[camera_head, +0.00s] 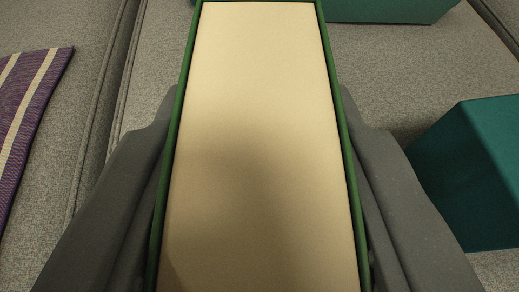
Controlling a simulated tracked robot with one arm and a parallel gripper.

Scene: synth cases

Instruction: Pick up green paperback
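The green paperback (262,150) fills the middle of the view, its cream page edges facing the camera and its thin green covers showing along the left, right and far sides. My gripper (260,97) has one dark grey finger along each cover. Both fingers lie close against the covers with no clear gap, so it looks shut on the paperback. The near end of the book runs out of the bottom of the picture. Its underside and whatever it rests on are hidden.
Grey sofa-like upholstery (90,130) with seams lies all around. A purple striped cloth (30,110) is at the left. A teal block (475,170) is at the right, close to the right finger. Another teal block (390,9) is at the top right.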

